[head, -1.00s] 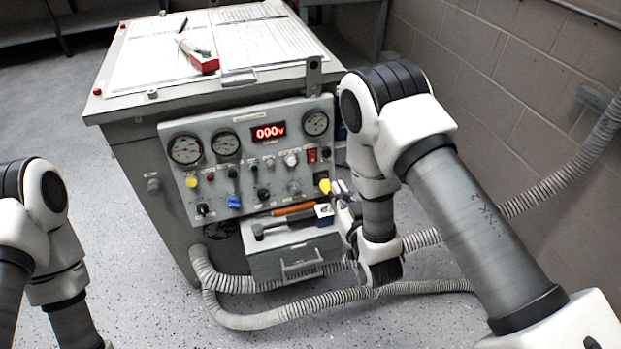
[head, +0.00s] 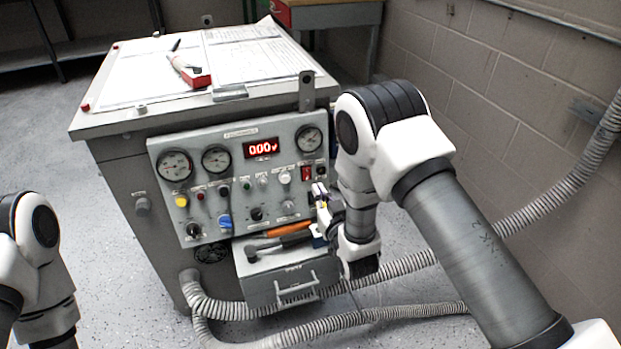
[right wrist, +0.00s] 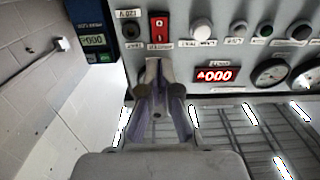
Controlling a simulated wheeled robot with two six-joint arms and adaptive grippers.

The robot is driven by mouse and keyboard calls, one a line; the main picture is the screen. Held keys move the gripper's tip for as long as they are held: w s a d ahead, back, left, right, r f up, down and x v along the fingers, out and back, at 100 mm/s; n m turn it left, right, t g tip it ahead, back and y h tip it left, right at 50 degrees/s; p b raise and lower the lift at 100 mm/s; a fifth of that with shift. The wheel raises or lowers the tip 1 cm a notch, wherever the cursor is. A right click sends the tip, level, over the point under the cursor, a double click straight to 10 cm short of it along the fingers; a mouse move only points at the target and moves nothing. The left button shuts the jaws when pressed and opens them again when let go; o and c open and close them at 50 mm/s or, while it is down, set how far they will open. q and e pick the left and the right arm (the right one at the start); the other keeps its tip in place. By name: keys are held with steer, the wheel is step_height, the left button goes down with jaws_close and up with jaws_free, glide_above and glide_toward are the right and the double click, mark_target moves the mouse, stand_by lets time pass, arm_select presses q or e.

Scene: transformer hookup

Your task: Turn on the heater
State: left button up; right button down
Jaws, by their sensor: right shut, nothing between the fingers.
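The grey control panel (head: 235,190) is on the front of a cabinet. It carries gauges, knobs, buttons and a red switch (head: 307,173) at its right side. My right gripper (head: 318,190) is at the panel's right edge, just below the red switch. In the right wrist view its fingertips (right wrist: 158,66) are closed together and empty, close to the switch's label; contact cannot be told. My left gripper is out of view.
A red display (head: 263,149) reads 000. A lower box (head: 285,280) holds tools with orange and dark handles. Ribbed hoses (head: 300,333) run along the floor. Papers and a red-grey tool (head: 190,72) lie on the cabinet top. A wall stands at right.

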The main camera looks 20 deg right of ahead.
mark_target(307, 170)
steer(key=w, duration=0.4)
steer(key=w+b, duration=0.1)
steer(key=w, duration=0.2)
steer(key=shift+f, duration=0.25)
steer(key=shift+a, duration=0.1)
steer(key=shift+w+r, duration=0.2)
steer(key=shift+w, duration=0.15)
steer(key=shift+s+r, duration=0.1)
steer(key=shift+s, duration=0.05)
